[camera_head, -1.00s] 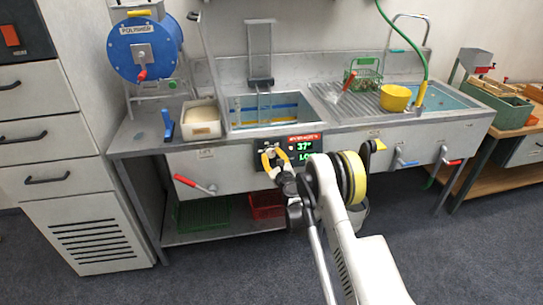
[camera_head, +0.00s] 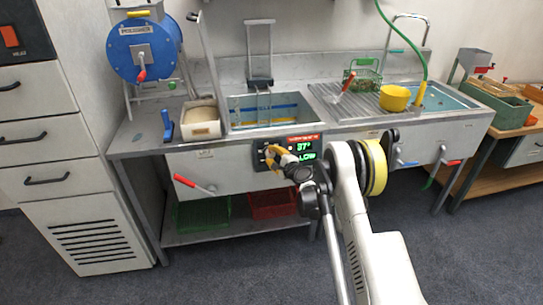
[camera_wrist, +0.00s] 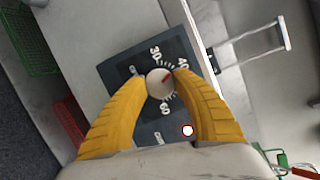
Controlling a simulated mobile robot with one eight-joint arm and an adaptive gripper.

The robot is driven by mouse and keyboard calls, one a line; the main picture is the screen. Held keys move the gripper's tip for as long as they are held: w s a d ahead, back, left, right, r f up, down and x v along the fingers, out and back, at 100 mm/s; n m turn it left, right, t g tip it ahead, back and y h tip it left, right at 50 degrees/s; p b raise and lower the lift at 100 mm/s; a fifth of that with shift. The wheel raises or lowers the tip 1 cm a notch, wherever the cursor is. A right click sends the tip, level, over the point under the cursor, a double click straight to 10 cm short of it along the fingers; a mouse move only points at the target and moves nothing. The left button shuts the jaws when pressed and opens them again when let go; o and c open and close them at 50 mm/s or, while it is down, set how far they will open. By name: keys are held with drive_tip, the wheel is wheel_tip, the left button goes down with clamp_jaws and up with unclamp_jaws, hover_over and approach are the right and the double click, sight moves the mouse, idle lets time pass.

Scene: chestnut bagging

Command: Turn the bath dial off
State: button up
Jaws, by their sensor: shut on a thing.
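The bath dial (camera_wrist: 161,84) is a pale round knob with a red pointer mark, on a dark panel (camera_wrist: 118,70) with white numbers around it. In the wrist view the two yellow fingers of my gripper (camera_wrist: 160,88) are shut on the dial, one on each side. The red mark points toward the upper right, near a number that a finger partly covers. In the head view my gripper (camera_head: 272,154) is at the left part of the panel on the sink front and hides the dial. The green display (camera_head: 304,150) reads 37° and LOW.
The bath basin (camera_head: 234,124) lies above the panel. A red lever (camera_head: 186,181) sticks out at the left of the sink front. A yellow bowl (camera_head: 395,98) stands on the drainboard. Green (camera_wrist: 39,48) and red baskets (camera_head: 273,205) sit on the shelf below.

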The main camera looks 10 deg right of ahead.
drive_tip(key=n+g, duration=0.1)
drive_tip(key=n, duration=0.1)
drive_tip(key=n+g, duration=0.1)
drive_tip(key=n, duration=0.2)
drive_tip(key=shift+r, duration=0.15)
drive_tip(key=n+g+h+p, duration=0.1)
drive_tip(key=n, duration=0.4)
drive_tip(key=n+h, duration=0.1)
drive_tip(key=n, duration=0.1)
drive_tip(key=n+g, duration=0.1)
drive_tip(key=n, duration=0.2)
drive_tip(key=shift+a+h+p, duration=0.1)
drive_tip(key=shift+h+p, duration=0.25)
drive_tip(key=shift+h, duration=0.05)
drive_tip(key=n+h, duration=0.2)
drive_tip(key=n, duration=0.2)
drive_tip(key=shift+n, duration=0.4)
drive_tip(key=o, duration=1.2)
